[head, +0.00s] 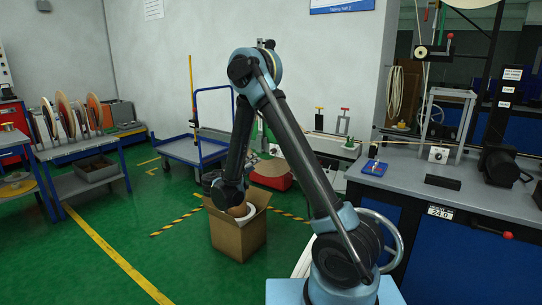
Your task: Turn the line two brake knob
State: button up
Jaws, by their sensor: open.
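A small white block with a dark knob (438,154) stands on the right bench, below a metal frame. A similar small white piece (275,150) shows on the farther bench, behind my arm. I cannot read which line either belongs to, so I cannot tell which is the line two brake knob. My arm rises from the lower middle, bends at the top and comes down in front of the cardboard box. My gripper (226,192) is at its dark lower end, far left of the right bench. It is open, but its fingers are hard to make out and I see nothing held.
An open cardboard box (239,240) stands on the green floor below the arm's end. The right bench (412,187) carries a blue tray (375,168), a black block (443,182) and a dark motor-like unit. A handwheel (395,240) juts from its front.

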aim_at(272, 152)
jog(key=x, duration=1.7)
jog(key=shift+r, duration=0.1)
grip_shut()
